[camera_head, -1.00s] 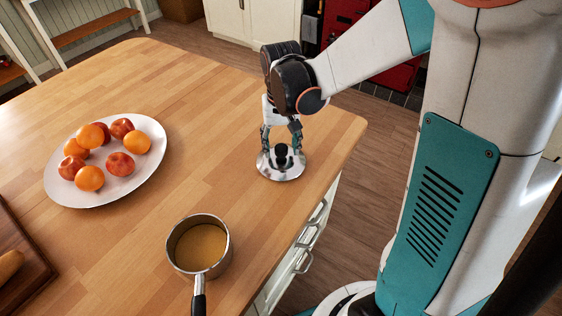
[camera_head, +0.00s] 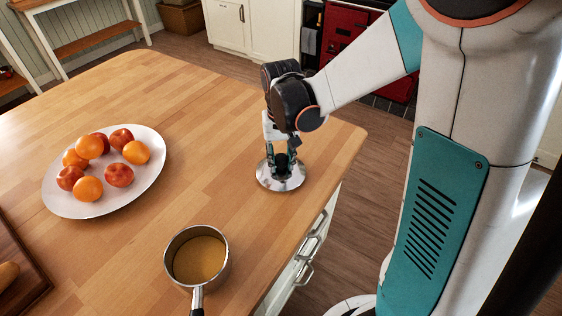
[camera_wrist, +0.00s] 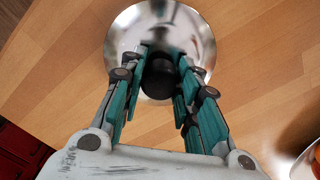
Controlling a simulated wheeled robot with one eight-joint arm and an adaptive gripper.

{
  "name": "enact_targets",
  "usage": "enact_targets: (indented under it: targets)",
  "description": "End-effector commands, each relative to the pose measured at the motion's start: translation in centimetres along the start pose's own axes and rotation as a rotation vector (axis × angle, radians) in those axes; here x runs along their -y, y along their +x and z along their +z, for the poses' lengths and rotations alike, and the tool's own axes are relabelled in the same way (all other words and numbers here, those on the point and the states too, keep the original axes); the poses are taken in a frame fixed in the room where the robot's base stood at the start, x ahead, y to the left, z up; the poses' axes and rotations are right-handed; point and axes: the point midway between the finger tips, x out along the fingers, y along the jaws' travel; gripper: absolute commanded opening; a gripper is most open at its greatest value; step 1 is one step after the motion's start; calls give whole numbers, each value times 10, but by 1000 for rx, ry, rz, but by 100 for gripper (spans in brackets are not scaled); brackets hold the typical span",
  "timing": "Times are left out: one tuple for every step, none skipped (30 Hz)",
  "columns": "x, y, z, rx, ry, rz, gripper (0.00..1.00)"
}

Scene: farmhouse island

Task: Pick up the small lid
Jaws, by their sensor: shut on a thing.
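The small lid is a shiny round metal disc (camera_head: 290,184) with a black knob, near the right edge of the wooden island top. In the wrist view its metal face (camera_wrist: 130,32) fills the top middle, and the black knob (camera_wrist: 159,76) sits between the fingers. My gripper (camera_head: 281,160) points down over the lid, its teal-padded fingers (camera_wrist: 160,78) shut on the knob from both sides. The lid looks flat and at or very near the wood; I cannot tell whether there is a gap under it.
A saucepan (camera_head: 199,257) of yellowish liquid stands at the front, its handle toward the bottom edge. A white plate (camera_head: 75,204) of red and orange fruit is at the left. A dark wooden board (camera_head: 25,262) lies at the lower left. Bare wood separates them.

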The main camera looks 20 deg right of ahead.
Motion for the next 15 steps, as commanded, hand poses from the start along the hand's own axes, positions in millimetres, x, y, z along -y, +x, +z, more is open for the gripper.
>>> enact_targets:
  targets:
    - [0,-4,0,0,0,0,2]
    - [0,-7,0,0,0,0,2]
    - [0,-11,0,0,0,0,2]
    - [0,-14,0,0,0,0,2]
    - [0,-18,0,0,0,0,2]
    - [0,-25,0,0,0,0,2]
    - [0,-30,0,0,0,0,2]
    - [0,-37,1,0,0,0,2]
    - [0,-46,0,0,0,0,2]
    - [0,-53,0,0,0,0,2]
    - [0,-61,1,0,0,0,2]
    - [0,-73,1,0,0,0,2]
    - [0,-81,0,0,0,0,2]
    - [0,-90,1,0,0,0,2]
    - [0,-102,1,0,0,0,2]
